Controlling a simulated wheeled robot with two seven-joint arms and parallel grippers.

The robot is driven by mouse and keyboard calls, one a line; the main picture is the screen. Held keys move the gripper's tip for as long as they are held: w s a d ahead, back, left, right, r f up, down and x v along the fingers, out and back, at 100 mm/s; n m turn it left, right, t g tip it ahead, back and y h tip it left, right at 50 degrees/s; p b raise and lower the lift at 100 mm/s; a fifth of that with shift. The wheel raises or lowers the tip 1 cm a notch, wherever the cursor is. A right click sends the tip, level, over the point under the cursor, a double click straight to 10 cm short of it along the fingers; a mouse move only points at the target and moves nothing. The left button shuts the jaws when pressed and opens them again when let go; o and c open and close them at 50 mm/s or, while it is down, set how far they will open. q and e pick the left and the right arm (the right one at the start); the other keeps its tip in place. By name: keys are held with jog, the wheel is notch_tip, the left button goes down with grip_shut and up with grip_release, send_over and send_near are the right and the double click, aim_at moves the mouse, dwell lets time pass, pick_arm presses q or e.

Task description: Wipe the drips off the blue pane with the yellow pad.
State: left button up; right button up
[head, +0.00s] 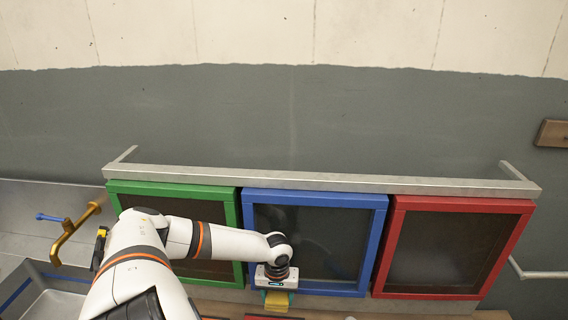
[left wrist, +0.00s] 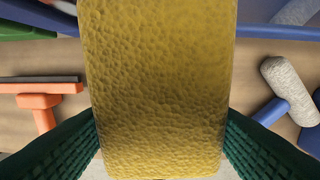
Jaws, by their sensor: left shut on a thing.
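The blue pane (head: 318,291) is a dark glass panel in a blue frame, in the middle of three panes in the head view. My left gripper (head: 277,296) is at the lower left part of this pane, by its bottom edge. It is shut on the yellow pad (left wrist: 160,85), a pitted sponge that fills the middle of the left wrist view between the two dark green ribbed fingers. In the head view only a small yellow part of the pad shows below the gripper. I cannot make out drips on the glass. My right gripper is not in view.
A green-framed pane (head: 232,206) stands left of the blue one, a red-framed pane (head: 450,205) right. A grey rail (head: 330,180) runs above them. An orange squeegee (left wrist: 42,110) and a blue-handled roller (left wrist: 292,90) lie either side of the pad. A brass tap (head: 68,238) is at left.

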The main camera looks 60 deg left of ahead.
pick_arm(q)
jog(key=s+a, duration=0.3)
jog(key=s, duration=0.1)
jog(key=shift+a, duration=0.3)
dwell(0.3)
jog(key=s+d, duration=0.4)
jog(key=d, duration=0.1)
jog(key=shift+s+d, duration=0.2)
jog(key=shift+s, duration=0.05)
dwell(0.3)
